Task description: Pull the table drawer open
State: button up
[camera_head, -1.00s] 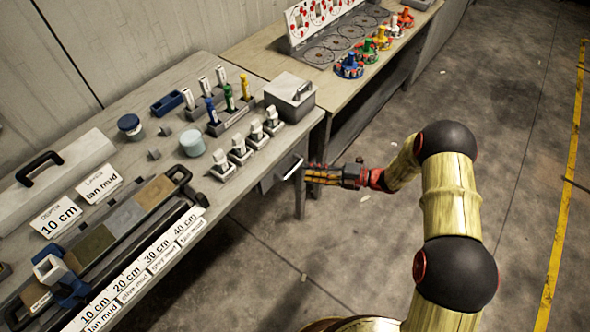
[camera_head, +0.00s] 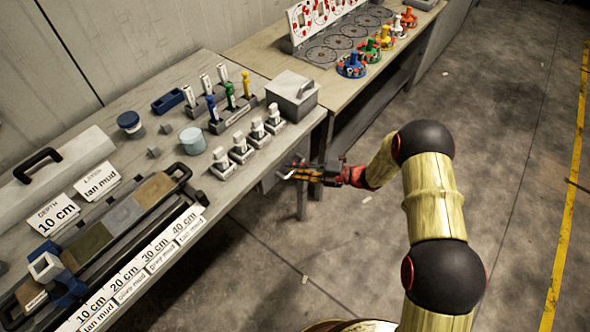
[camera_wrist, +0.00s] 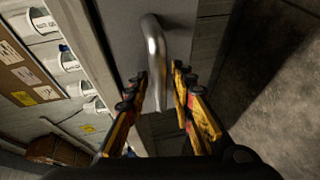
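The drawer (camera_head: 268,182) is a grey front under the right end of the near table (camera_head: 225,205). In the wrist view the grey drawer front (camera_wrist: 118,38) carries a curved metal handle (camera_wrist: 155,55). My gripper (camera_head: 292,171) is at the drawer front in the head view and covers most of the handle. In the wrist view my gripper (camera_wrist: 160,78) is open, with one finger on each side of the handle's lower part. A gap shows between the handle and the left finger; contact on the right is unclear. The drawer looks closed.
Small white-topped devices (camera_head: 240,147) and a grey box (camera_head: 292,95) stand on the table above the drawer. A table leg (camera_head: 302,200) is close below my gripper.

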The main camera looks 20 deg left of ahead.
grip_shut()
dwell(0.6)
